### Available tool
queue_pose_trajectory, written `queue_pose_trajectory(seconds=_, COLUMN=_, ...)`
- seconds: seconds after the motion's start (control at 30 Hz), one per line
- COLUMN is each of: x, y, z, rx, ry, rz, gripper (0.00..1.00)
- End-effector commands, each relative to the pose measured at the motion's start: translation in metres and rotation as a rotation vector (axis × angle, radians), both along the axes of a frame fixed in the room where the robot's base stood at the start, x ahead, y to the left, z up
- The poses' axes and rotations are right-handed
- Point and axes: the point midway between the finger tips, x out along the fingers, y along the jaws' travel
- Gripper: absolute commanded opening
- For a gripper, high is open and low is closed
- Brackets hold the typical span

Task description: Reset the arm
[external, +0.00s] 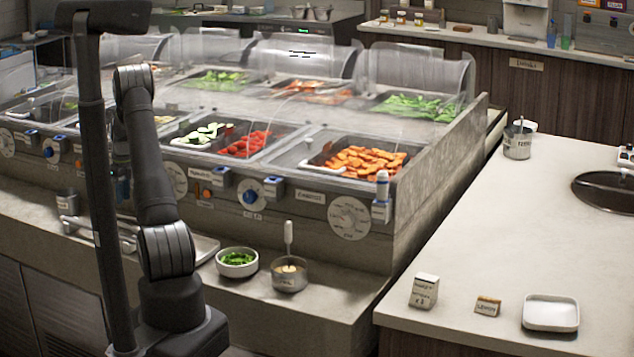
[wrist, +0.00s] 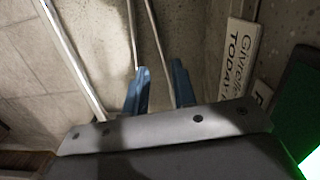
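My gripper (wrist: 160,70) shows in the wrist view with its two blue fingers apart and nothing between them. Below and behind the fingers in that view are two thin metal rails and a grey stone-like surface. In the external view my arm rises at the left in front of the counter and bends at the top. My gripper cannot be made out clearly there, being mostly hidden behind my arm and a dark column.
The sauce counter holds food wells, such as orange slices (external: 360,160), under clear guards. A bowl of greens (external: 237,263) and a metal pot (external: 289,275) stand on the front ledge. A white dish (external: 550,314) is on the right counter. A lettered sign (wrist: 240,60) shows in the wrist view.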

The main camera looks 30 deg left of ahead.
Motion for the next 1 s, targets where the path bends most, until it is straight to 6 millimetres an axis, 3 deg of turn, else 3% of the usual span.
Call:
queue_pose_trajectory(seconds=0.3, x=0.001, y=-0.006, z=0.065, rx=0.003, ry=-0.003, rz=0.000, gripper=0.25)
queue_pose_trajectory(seconds=0.4, x=0.000, y=-0.004, z=0.036, rx=-0.003, ry=0.003, rz=0.000, gripper=0.25)
queue_pose_trajectory(seconds=0.9, x=-0.001, y=0.005, z=-0.065, rx=-0.002, ry=0.001, rz=0.000, gripper=0.25)
queue_pose_trajectory(seconds=1.0, x=0.000, y=0.007, z=-0.037, rx=0.005, ry=-0.004, rz=0.000, gripper=0.25)
